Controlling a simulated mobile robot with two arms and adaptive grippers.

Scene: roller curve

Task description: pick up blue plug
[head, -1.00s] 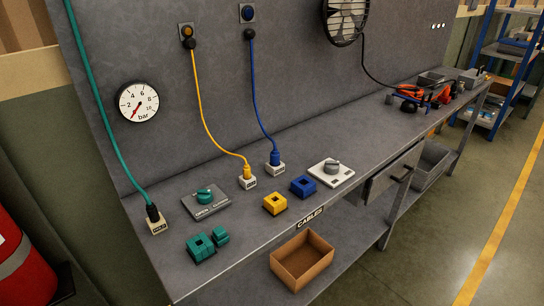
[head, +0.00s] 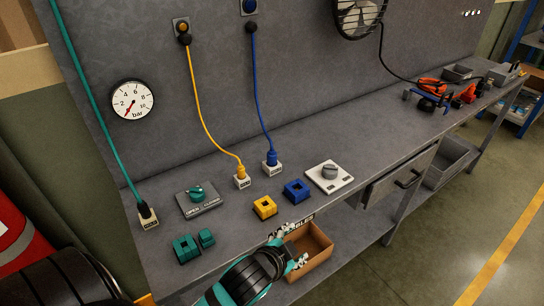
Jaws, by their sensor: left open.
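The blue plug (head: 271,157) stands upright in a small white labelled holder (head: 272,170) on the workbench. A blue cable (head: 258,95) runs from it up to a wall outlet. My left gripper (head: 291,247) is open and empty at the bench's front edge, in front of the plug and lower in the picture. It hides part of the cardboard box and of the "CABLES" label. A blue square block with a hollow (head: 297,191) lies between the gripper and the plug, to the plug's right. My right gripper is not in view.
A yellow plug (head: 241,172) stands just left of the blue one, with a yellow block (head: 264,207) in front. The cardboard box (head: 318,243) hangs at the front edge.

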